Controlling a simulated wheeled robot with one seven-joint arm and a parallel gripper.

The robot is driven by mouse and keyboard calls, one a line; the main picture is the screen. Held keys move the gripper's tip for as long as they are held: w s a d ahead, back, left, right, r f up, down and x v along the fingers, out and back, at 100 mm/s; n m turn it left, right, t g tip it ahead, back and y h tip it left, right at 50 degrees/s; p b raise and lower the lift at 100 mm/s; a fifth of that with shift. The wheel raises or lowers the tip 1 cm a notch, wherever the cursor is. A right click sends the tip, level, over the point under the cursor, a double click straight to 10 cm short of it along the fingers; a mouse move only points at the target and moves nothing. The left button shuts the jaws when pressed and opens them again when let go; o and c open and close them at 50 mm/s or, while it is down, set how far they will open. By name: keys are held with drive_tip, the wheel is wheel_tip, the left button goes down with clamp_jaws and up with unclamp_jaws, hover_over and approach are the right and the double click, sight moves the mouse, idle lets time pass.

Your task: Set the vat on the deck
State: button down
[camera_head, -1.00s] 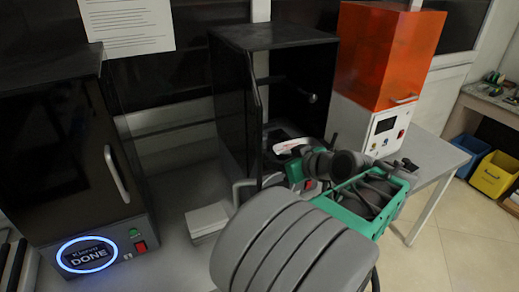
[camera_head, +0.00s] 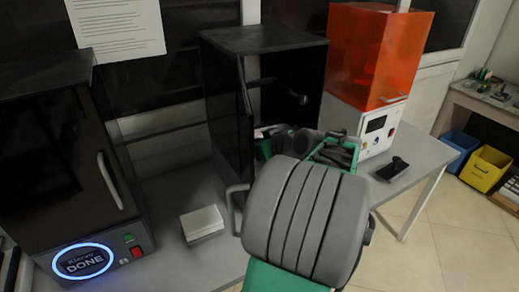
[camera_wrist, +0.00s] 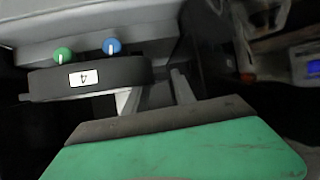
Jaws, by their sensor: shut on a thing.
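In the wrist view my gripper (camera_wrist: 156,96) is shut on a dark flat piece with a white label "4" (camera_wrist: 88,78), which I take to be the vat. A green knob and a blue knob show just beyond its edge. In the head view my arm reaches into the open front of the black cabinet (camera_head: 262,42) in the middle. The fingertips and the vat are hidden there behind the arm. I cannot pick out the deck or tell whether the vat touches it.
The cabinet's door with its handle (camera_head: 234,205) stands open beside my arm. A closed "DONE" machine (camera_head: 55,165) is at left, and an orange-hooded machine (camera_head: 380,55) at right. A white block (camera_head: 202,222) and a small black object (camera_head: 393,168) lie on the bench.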

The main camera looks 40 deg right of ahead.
drive_tip(key=w, duration=0.2)
drive_tip(key=w+d+p, duration=0.1)
drive_tip(key=w, duration=0.1)
drive_tip(key=w+d+p, duration=0.1)
drive_tip(key=w, duration=0.1)
drive_tip(key=shift+w+r, duration=0.1)
drive_tip(key=shift+w, duration=0.25)
drive_tip(key=shift+w+f+b, duration=0.25)
drive_tip(key=shift+f+b, duration=0.65)
drive_tip(key=shift+f, duration=0.1)
drive_tip(key=shift+f+b, duration=0.25)
drive_tip(key=shift+b, duration=0.05)
drive_tip(key=shift+f+b, duration=0.3)
drive_tip(key=shift+b, duration=0.05)
drive_tip(key=c, duration=0.9)
unclamp_jaws()
drive_tip(key=shift+c, duration=0.2)
drive_tip(key=shift+s, duration=0.15)
